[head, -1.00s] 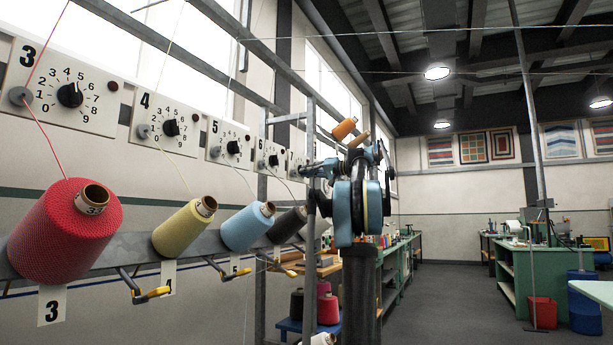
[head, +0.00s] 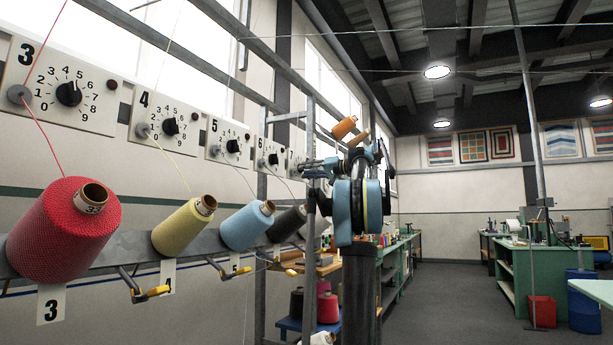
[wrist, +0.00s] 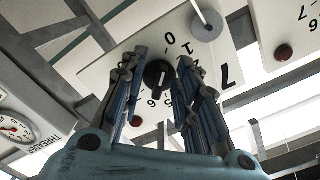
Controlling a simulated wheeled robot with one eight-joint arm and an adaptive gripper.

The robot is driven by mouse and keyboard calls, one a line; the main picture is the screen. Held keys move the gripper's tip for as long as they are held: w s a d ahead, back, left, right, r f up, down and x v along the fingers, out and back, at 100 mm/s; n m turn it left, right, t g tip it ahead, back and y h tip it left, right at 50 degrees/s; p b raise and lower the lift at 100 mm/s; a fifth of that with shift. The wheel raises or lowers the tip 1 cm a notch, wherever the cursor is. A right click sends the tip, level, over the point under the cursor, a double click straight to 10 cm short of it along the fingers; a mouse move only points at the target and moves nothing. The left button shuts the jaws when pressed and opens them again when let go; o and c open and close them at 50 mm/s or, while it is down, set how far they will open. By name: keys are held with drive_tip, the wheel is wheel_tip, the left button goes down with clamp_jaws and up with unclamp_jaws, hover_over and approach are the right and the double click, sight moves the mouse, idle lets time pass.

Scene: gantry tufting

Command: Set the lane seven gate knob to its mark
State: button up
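The lane seven panel (wrist: 105,75) fills the middle of the wrist view, turned nearly upside down, with a large 7 (wrist: 228,75) on it. Its dark gate knob (wrist: 157,73) sits between the two fingers of my gripper (wrist: 162,60). The gripper is open, with a finger on either side of the knob and small gaps showing. The 0 and 1 show above the knob; other dial digits are partly covered by the fingers. I cannot make out the mark. In the head view, the panel's edge (head: 293,161) shows beside my gripper (head: 310,168), which hides the knob.
In the wrist view a grey thread disc (wrist: 207,26) and a dark red button (wrist: 284,52) lie nearby. A round gauge (wrist: 16,128) is at left. In the head view, yarn cones, such as the red one (head: 60,235), line the rail below the panels; steel posts (head: 311,130) stand close.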

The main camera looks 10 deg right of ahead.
drive_tip(key=v, duration=1.1)
drive_tip(key=shift+d, duration=0.35)
drive_tip(key=shift+s, duration=0.15)
